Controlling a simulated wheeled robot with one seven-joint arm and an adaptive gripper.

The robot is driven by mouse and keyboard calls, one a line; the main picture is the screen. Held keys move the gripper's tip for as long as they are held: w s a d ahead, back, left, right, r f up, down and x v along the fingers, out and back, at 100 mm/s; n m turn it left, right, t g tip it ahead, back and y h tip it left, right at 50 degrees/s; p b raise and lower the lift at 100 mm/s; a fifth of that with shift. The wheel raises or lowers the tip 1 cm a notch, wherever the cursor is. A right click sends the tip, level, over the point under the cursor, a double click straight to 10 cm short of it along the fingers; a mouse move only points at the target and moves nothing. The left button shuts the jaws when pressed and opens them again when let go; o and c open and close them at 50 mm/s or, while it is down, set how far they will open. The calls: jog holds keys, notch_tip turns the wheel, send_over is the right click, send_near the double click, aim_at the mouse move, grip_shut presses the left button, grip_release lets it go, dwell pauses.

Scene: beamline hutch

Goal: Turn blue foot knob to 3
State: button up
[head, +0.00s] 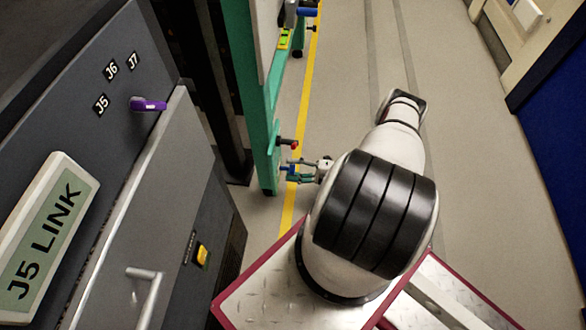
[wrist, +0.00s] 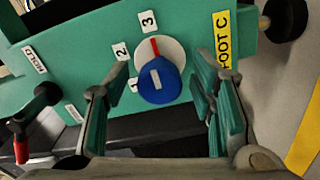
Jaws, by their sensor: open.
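The blue foot knob (wrist: 160,82) sits on a round white disc (wrist: 174,50) on a green panel in the wrist view. A red line on the disc runs up from the knob toward the label 3 (wrist: 148,21). The labels 2 (wrist: 121,51) and 1 (wrist: 133,85) are to its left. My gripper (wrist: 163,72) is open, with one finger on each side of the knob. Gaps show between both fingers and the knob. In the head view my gripper (head: 296,170) is beside the foot of the green frame (head: 262,130), where the knob is too small to make out clearly.
A black lever with a red end (wrist: 20,140) is left of the knob, below a HOLD label (wrist: 34,60). A yellow FOOT C label (wrist: 222,40) and a black knob (wrist: 284,16) are on the right. A grey cabinet (head: 150,200) stands left; open floor (head: 480,150) lies right.

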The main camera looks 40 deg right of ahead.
jog(key=v, duration=1.1)
jog(key=shift+s+d, duration=0.3)
jog(key=shift+s, duration=0.1)
